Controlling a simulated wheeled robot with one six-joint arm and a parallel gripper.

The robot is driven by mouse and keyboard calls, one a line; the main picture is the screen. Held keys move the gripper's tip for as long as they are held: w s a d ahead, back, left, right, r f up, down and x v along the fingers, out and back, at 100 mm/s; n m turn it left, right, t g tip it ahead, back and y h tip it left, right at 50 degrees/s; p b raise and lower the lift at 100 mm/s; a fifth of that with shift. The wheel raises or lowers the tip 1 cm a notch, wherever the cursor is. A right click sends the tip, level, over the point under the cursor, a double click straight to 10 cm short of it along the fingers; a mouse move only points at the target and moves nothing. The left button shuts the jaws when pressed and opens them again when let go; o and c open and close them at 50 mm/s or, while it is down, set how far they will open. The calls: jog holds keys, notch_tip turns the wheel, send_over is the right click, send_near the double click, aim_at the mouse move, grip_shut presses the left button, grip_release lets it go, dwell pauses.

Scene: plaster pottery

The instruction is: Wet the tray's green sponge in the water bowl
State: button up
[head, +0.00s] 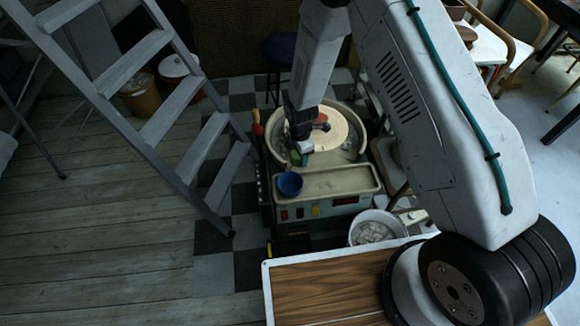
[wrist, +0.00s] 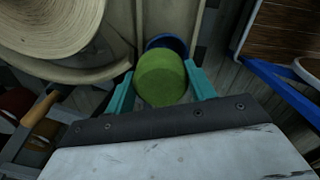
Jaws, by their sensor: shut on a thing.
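The green sponge (wrist: 161,78) is between the two teal fingers of my gripper (wrist: 161,88) in the wrist view. My gripper is shut on it. In the head view my gripper (head: 301,154) points down at the left end of the tray, with a bit of green sponge (head: 297,157) showing. The blue water bowl (head: 289,184) stands at the left end of the pale tray (head: 335,182), just below the sponge in the picture. In the wrist view the bowl's blue rim (wrist: 167,40) shows behind the sponge, which hides most of the bowl. The water cannot be seen.
The pottery wheel (head: 335,132) with its round basin stands behind the tray. A white bucket (head: 377,226) of pale lumps is at the right front. A grey stepladder (head: 172,110) stands on the left. A wood-topped table (head: 325,290) is in the foreground.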

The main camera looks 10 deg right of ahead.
jog(key=shift+s+a+f+n, duration=0.3)
jog(key=shift+a+f+n, duration=0.45)
jog(key=shift+f, duration=1.45)
jog(key=shift+s+a+f+n, duration=0.35)
jog(key=shift+f+n, duration=0.75)
jog(key=shift+f, duration=1.15)
jog(key=shift+s+a+f+n, duration=0.25)
jog(key=shift+a+f+n, duration=0.55)
jog(key=shift+f, duration=1.4)
jog(key=shift+d, duration=0.2)
notch_tip(320, 180, up, 7)
jog(key=shift+f, duration=0.15)
jog(key=shift+r, duration=2)
